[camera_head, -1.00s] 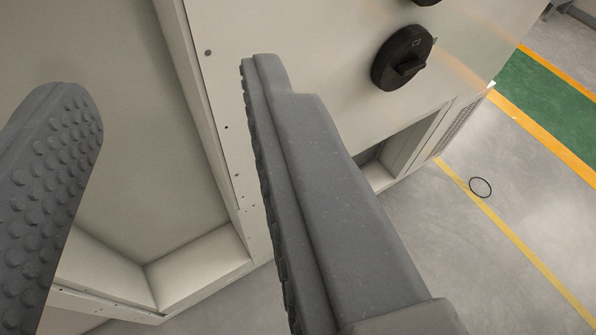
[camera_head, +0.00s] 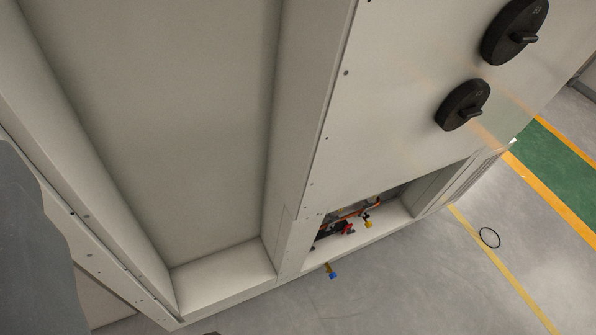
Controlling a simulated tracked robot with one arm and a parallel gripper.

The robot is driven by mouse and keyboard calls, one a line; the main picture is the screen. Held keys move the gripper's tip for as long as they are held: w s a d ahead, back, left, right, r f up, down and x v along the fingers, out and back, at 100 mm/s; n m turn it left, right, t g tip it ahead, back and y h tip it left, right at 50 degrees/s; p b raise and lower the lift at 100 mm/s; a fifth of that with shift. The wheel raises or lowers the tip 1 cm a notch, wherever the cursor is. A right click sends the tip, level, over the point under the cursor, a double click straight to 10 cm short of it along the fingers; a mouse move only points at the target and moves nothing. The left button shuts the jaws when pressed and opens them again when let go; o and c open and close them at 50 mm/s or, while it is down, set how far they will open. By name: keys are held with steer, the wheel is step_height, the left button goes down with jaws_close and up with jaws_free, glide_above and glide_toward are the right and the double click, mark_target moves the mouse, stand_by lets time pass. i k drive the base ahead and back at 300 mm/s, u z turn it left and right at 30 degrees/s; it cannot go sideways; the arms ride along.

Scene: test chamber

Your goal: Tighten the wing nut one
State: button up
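No wing nut can be made out for sure. Small coloured parts show low on the cabinet: a blue-tipped part (camera_head: 332,273) sticks out below the opening's lower edge, and a yellow part (camera_head: 368,224) and a red part (camera_head: 348,230) sit in the opening. They are too small to tell which, if any, is wing nut one. A dark grey piece of my gripper (camera_head: 35,255) shows at the left edge, well apart from these parts. Its fingertips are out of frame, so its opening cannot be judged.
Two black round knobs, an upper one (camera_head: 515,30) and a lower one (camera_head: 463,105), stand out from the pale cabinet panel (camera_head: 385,120). A recessed bay (camera_head: 150,120) lies left of it. A thin black ring (camera_head: 489,237) lies on the clear grey floor at right.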

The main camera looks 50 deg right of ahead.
mark_target(333, 220)
steer(key=u, duration=0.15)
steer(key=k, duration=0.2)
steer(key=z, duration=1.6)
